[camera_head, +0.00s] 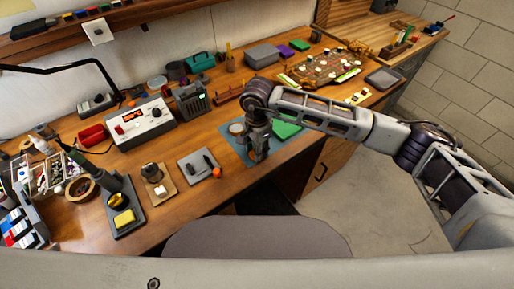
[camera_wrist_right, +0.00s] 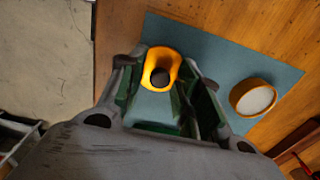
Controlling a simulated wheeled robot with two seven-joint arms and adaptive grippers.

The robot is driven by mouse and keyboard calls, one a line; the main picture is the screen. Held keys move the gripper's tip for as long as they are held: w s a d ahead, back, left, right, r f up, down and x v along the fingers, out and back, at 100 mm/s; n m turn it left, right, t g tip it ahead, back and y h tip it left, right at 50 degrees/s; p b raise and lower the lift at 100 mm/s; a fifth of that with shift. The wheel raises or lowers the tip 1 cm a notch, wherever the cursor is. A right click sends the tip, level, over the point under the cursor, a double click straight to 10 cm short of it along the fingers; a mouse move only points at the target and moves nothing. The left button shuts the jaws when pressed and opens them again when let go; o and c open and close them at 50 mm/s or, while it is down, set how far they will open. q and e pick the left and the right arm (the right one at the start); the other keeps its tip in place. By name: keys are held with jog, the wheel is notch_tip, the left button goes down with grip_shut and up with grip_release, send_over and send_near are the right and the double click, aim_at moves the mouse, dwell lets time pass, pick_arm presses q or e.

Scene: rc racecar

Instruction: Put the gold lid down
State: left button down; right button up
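The gold lid (camera_wrist_right: 149,58) shows in the right wrist view as a rounded gold-orange piece with a dark round centre. It sits between the fingertips of my right gripper (camera_wrist_right: 160,72), with a finger close against each side. In the head view my right gripper (camera_head: 257,156) points down over the blue-grey mat (camera_head: 233,144), and I cannot make out the lid there. The height of the lid above the mat is hard to tell. My left gripper is not in view.
A round gold-rimmed container with a pale inside (camera_wrist_right: 254,98) stands on the mat beside the gripper; it also shows in the head view (camera_head: 237,129). A green piece (camera_head: 286,130) lies to the right. A grey tray (camera_head: 199,165) with small parts lies left of the mat.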

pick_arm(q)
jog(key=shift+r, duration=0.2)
pick_arm(e)
jog(key=shift+r, duration=0.15)
